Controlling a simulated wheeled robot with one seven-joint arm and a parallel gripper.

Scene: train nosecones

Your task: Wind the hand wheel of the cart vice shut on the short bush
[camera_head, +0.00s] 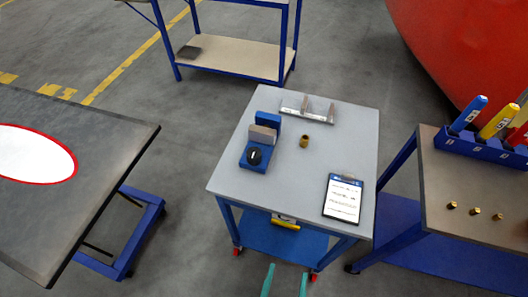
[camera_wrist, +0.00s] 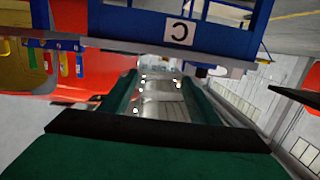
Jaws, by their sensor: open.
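The blue cart vice (camera_head: 258,150) stands on the grey top of the cart (camera_head: 230,178) in the head view. Its round black hand wheel (camera_head: 254,156) is on the near side, and a grey jaw block sits in front of the tall blue back jaw. A brass bush (camera_head: 303,141) stands on the cart top to the right of the vice, apart from it. I see nothing clearly between the jaws. My gripper (camera_head: 286,280) shows as two teal fingers at the bottom edge, in front of the cart. In the wrist view my gripper (camera_wrist: 160,90) is open and empty.
A metal rack with uprights (camera_head: 307,109) stands behind the bush; a clipboard (camera_head: 342,198) lies front right. The right bench (camera_head: 452,180) holds several small brass pieces and a blue tool holder (camera_head: 480,148). A dark table (camera_head: 90,165) is at left.

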